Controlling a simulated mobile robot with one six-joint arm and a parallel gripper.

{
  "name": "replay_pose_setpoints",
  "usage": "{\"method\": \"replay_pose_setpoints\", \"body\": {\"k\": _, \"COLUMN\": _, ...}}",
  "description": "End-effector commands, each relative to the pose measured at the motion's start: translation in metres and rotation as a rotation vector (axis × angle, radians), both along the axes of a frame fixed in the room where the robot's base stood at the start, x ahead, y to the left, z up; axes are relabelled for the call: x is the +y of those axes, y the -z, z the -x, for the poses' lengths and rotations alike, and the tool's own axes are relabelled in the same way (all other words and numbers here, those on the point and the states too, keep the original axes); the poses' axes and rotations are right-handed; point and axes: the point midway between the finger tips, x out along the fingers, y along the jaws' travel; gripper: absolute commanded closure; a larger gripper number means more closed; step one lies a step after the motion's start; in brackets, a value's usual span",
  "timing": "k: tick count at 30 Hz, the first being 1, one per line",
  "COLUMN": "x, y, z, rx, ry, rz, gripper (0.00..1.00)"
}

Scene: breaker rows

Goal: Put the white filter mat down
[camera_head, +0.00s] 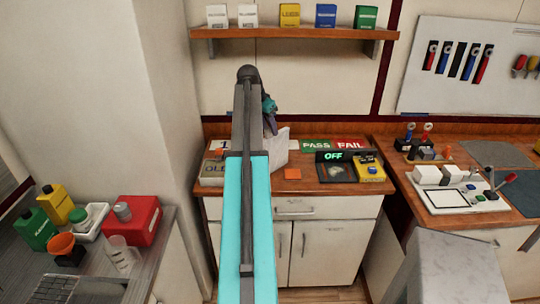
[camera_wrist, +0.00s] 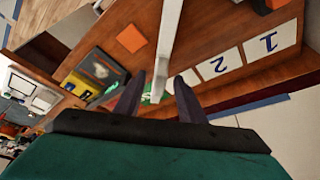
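The white filter mat (camera_head: 279,152) stands on edge above the worktop, partly hidden behind my arm in the head view. In the wrist view the mat (camera_wrist: 167,45) is seen nearly edge-on as a pale strip, with its lower end between my two fingers. In the head view my gripper (camera_head: 270,118) is over the back of the wooden worktop (camera_head: 258,180), largely hidden by the arm.
A box marked OLD (camera_head: 212,172) lies left of the mat. An orange square (camera_head: 292,174), a dark tray with an OFF display (camera_head: 335,170) and a yellow device (camera_head: 370,170) are to its right. PASS (camera_head: 316,145) and FAIL (camera_head: 350,144) labels and numbered cards (camera_wrist: 261,44) line the back.

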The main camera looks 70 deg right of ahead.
Motion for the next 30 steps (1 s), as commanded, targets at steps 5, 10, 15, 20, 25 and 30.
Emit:
{"method": "replay_pose_setpoints", "body": {"k": 5, "x": 0.000, "y": 0.000, "z": 0.000, "rx": 0.000, "ry": 0.000, "rz": 0.000, "gripper": 0.84}}
{"method": "replay_pose_setpoints", "body": {"k": 10, "x": 0.000, "y": 0.000, "z": 0.000, "rx": 0.000, "ry": 0.000, "rz": 0.000, "gripper": 1.00}}
{"method": "replay_pose_setpoints", "body": {"k": 15, "x": 0.000, "y": -0.001, "z": 0.000, "rx": 0.000, "ry": 0.000, "rz": 0.001, "gripper": 1.00}}
{"method": "replay_pose_setpoints", "body": {"k": 20, "x": 0.000, "y": -0.001, "z": 0.000, "rx": 0.000, "ry": 0.000, "rz": 0.001, "gripper": 1.00}}
{"method": "replay_pose_setpoints", "body": {"k": 25, "x": -0.001, "y": -0.004, "z": 0.000, "rx": 0.000, "ry": 0.000, "rz": 0.001, "gripper": 1.00}}
{"method": "replay_pose_setpoints", "body": {"k": 30, "x": -0.001, "y": -0.012, "z": -0.001, "rx": 0.000, "ry": 0.000, "rz": 0.001, "gripper": 1.00}}
